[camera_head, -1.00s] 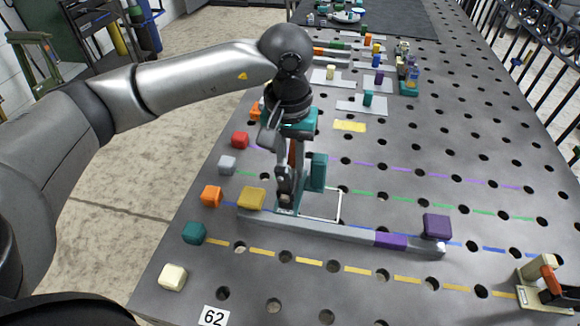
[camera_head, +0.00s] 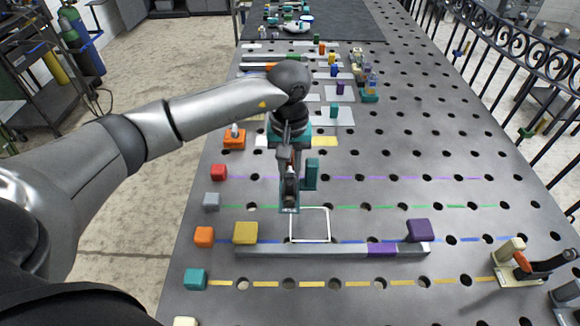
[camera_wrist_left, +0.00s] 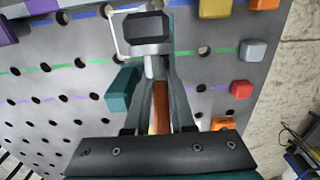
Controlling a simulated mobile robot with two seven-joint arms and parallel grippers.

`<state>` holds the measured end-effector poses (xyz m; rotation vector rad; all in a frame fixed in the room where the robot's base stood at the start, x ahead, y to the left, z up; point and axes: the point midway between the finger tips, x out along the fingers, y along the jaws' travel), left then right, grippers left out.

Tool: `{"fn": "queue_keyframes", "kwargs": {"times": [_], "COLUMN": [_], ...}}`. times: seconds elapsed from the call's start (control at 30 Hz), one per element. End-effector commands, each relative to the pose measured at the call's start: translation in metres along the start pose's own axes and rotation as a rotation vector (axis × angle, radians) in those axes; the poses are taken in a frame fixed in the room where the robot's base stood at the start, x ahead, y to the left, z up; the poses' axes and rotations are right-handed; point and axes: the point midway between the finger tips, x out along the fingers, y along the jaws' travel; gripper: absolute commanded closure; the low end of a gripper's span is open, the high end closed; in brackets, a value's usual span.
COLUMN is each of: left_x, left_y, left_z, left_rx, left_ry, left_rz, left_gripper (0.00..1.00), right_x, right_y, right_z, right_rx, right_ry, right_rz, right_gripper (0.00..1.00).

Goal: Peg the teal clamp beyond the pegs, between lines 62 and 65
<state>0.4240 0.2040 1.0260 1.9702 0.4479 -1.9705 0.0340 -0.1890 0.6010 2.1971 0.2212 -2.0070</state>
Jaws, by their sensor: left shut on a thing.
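My left gripper (camera_head: 289,160) points down and is shut on the orange handle of the teal clamp. A mustard peg (camera_head: 245,232) and a purple peg (camera_head: 419,230) stand by a grey bar (camera_head: 300,250). My right gripper is not seen.
The perforated table (camera_head: 480,215) has yellow, blue, green and purple dashed lines. Coloured blocks line its left edge, including a teal block (camera_head: 195,279) and an orange block (camera_head: 204,236). A cream clamp (camera_head: 515,262) with a dark lever stands at right. Small parts crowd the far end.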

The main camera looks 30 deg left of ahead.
Motion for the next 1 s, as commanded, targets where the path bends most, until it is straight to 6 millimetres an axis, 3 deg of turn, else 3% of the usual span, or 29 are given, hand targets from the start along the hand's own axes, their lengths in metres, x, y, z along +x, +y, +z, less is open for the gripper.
{"fn": "queue_keyframes", "kwargs": {"times": [0.6, 1.0], "left_x": [0.048, 0.052], "left_y": [0.001, 0.001], "left_z": [-0.001, -0.001], "left_rx": [0.000, 0.000], "left_ry": [0.003, 0.004], "left_rz": [0.004, 0.005], "left_gripper": [1.00, 1.00], "right_x": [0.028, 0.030], "right_y": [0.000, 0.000], "right_z": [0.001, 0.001], "right_rx": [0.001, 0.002], "right_ry": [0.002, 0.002], "right_rz": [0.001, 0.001], "right_gripper": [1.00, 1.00]}}
